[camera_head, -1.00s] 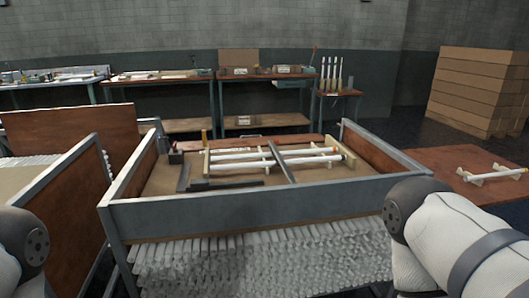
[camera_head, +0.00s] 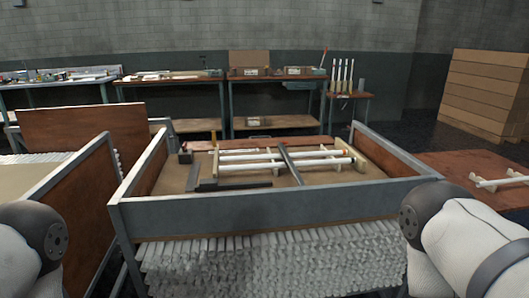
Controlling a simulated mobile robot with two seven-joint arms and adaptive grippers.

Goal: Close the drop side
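A metal-framed cart (camera_head: 270,210) stands in front of me, with a grey front side panel and reddish-brown end panels (camera_head: 385,157). On its bed lie white glass tubes (camera_head: 270,165) on pale wooden supports, a dark crossbar (camera_head: 290,165) and a dark angle piece (camera_head: 225,185). At the far edge a reddish-brown panel (camera_head: 250,144) shows low, apparently lying down; its hinge line is hidden. My arms show only as links at the lower left and lower right corners. Neither gripper is in view.
A second cart (camera_head: 80,185) stands close on the left. White tubes (camera_head: 270,265) are stacked below the front panel. Workbenches (camera_head: 170,85) line the back wall. Stacked boxes (camera_head: 487,90) and a low brown board with a tube (camera_head: 475,175) are on the right.

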